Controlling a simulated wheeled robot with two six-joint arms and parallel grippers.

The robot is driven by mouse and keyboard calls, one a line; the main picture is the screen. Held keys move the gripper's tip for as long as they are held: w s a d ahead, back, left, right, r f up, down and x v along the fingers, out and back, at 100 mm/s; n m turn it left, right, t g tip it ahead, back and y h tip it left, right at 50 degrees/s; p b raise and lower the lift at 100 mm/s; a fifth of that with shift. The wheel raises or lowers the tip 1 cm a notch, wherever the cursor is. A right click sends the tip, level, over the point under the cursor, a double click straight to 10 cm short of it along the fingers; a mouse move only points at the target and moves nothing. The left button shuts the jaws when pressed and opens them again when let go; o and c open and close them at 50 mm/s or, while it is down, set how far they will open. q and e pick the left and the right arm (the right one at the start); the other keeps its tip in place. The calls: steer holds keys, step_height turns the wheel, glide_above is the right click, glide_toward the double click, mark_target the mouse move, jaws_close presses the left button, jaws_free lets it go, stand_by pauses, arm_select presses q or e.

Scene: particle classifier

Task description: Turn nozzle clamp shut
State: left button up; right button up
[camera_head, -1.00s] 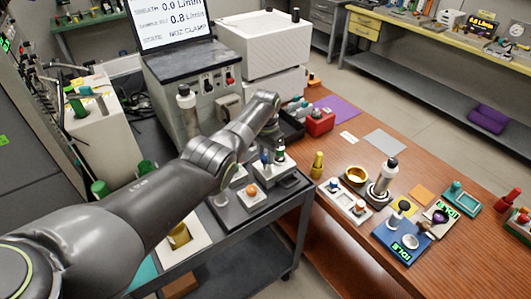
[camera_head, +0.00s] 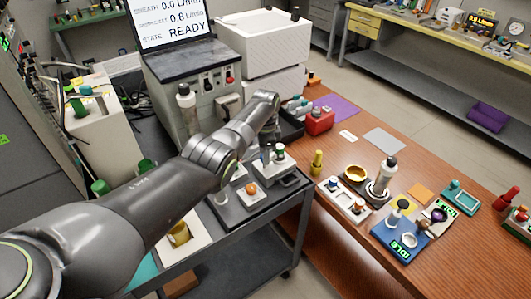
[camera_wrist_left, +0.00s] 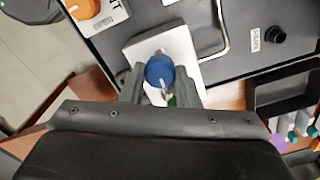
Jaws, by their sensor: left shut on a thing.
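The nozzle clamp's blue knob (camera_wrist_left: 160,72) stands on a white plate (camera_wrist_left: 183,44) in the left wrist view. My left gripper (camera_wrist_left: 159,84) has one finger on each side of the knob and is shut on it. A pale pointer mark on the knob faces toward the gripper. In the head view my left arm reaches from the lower left, and my gripper (camera_head: 268,152) is small and partly hidden at the white block on the cart. The blue knob is hard to make out there. My right gripper is not in view.
The display (camera_head: 172,22) reads READY. A second white block with an orange knob (camera_head: 251,188) is near the gripper on the dark cart top. A black socket (camera_wrist_left: 274,35) lies to its right. The brown table holds a blue stand (camera_head: 398,240) and small parts.

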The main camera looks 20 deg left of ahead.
arm_select(q)
steer(key=shift+r, duration=0.1)
stand_by(0.4)
steer(key=o, duration=1)
steer(key=shift+r, duration=0.25)
step_height(320, 180, up, 5)
steer(key=shift+r+p, duration=0.1)
steer(key=shift+p, duration=0.2)
step_height(320, 180, up, 12)
steer(key=shift+f+b, duration=0.15)
steer(key=shift+b, duration=1.1)
steer(key=shift+f, duration=0.1)
